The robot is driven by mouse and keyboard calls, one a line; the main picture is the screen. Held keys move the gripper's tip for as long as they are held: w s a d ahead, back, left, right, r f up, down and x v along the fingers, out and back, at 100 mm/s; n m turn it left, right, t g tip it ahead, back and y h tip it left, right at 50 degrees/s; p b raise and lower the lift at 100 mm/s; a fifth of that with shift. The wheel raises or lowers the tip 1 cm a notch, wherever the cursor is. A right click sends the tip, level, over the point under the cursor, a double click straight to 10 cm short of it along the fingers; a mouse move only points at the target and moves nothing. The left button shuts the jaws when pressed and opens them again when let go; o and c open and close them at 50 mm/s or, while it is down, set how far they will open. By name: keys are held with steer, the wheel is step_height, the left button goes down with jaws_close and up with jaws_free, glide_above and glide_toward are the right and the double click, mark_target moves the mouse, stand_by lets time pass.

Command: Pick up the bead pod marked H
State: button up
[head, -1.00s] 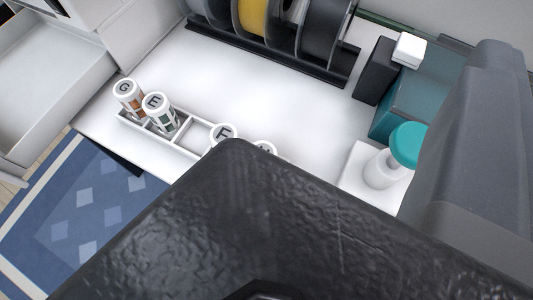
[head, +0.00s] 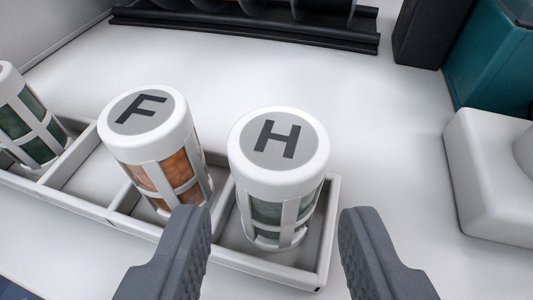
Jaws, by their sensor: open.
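The bead pod marked H (head: 278,150) stands in the right end compartment of a white divided tray (head: 85,210). It has a white cap with a grey disc and a dark H, and green beads show through its white cage. My gripper (head: 275,235) is open, with one grey finger on each side of the H pod's lower part in the picture. The fingers look nearer the camera than the pod, and I see no contact. The left finger overlaps the view of the tray's front wall, close to the F pod.
The pod marked F (head: 150,130), with orange beads, stands in the compartment left of H. A green-beaded pod (head: 28,120) is at the left edge. A black rack base (head: 245,30) lies behind. A white block (head: 490,175) and teal box (head: 495,60) are right. The tabletop between is clear.

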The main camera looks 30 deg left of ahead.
mark_target(274, 158)
steer(key=x, duration=0.3)
steer(key=shift+b+x, duration=1.25)
steer(key=shift+x, duration=1.3)
steer(key=shift+d, duration=0.1)
steer(key=c, duration=0.6)
